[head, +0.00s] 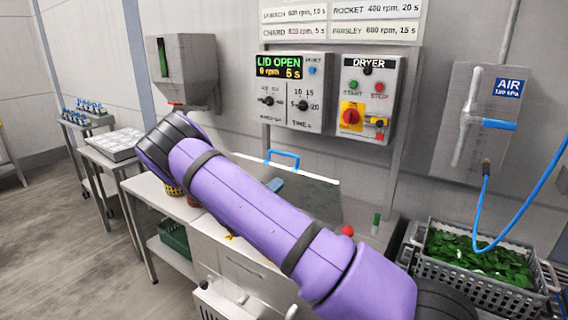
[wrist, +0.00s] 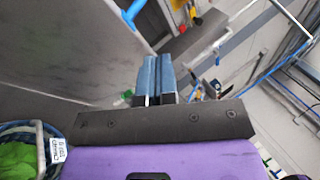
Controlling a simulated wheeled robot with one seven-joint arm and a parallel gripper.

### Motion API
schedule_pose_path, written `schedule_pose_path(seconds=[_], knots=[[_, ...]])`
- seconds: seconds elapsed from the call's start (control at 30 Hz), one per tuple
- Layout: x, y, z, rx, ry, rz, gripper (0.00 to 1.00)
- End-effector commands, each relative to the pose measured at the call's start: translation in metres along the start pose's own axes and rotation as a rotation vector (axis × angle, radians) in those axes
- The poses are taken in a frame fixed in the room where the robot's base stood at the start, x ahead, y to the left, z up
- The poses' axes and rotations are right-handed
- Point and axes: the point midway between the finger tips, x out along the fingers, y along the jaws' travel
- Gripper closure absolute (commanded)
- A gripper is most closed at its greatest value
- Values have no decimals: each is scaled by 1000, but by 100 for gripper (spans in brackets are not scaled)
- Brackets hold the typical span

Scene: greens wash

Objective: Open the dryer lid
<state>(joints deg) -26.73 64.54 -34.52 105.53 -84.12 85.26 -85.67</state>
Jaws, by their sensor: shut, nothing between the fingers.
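The dryer lid (head: 315,192) is a grey panel standing raised behind my arm, with a blue handle (head: 283,155) on its top edge. In the wrist view, a large grey panel (wrist: 65,45) that looks like the lid fills the upper left, with a blue handle (wrist: 133,10) at the top. My gripper (wrist: 158,60) is shut and empty, its two blue fingers together, beside the panel and apart from the handle. The dryer display (head: 278,66) reads LID OPEN, 0 rpm, 5 s. My purple arm hides much of the dryer body in the head view.
The dryer control box (head: 367,95) with a red knob is on the wall behind. A crate of greens (head: 480,283) stands at right, below an air panel (head: 492,115) with a blue hose. A grey hopper (head: 183,68) hangs at upper left. Open floor (head: 50,230) lies at left.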

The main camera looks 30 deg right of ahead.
Motion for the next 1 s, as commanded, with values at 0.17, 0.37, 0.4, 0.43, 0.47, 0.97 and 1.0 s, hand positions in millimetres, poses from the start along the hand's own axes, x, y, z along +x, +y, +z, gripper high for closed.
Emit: schedule_pose_path(seconds=[0.17,0.37,0.4,0.43,0.47,0.97,1.0], knots=[[-22,28,13,-132,-166,-77,100],[-36,43,22,-209,-265,-129,100],[-37,44,22,-215,-273,-134,100],[-37,44,23,-219,-277,-137,100],[-36,45,23,-221,-279,-139,100],[35,37,44,-220,-277,-138,100],[42,36,46,-220,-276,-138,100]])
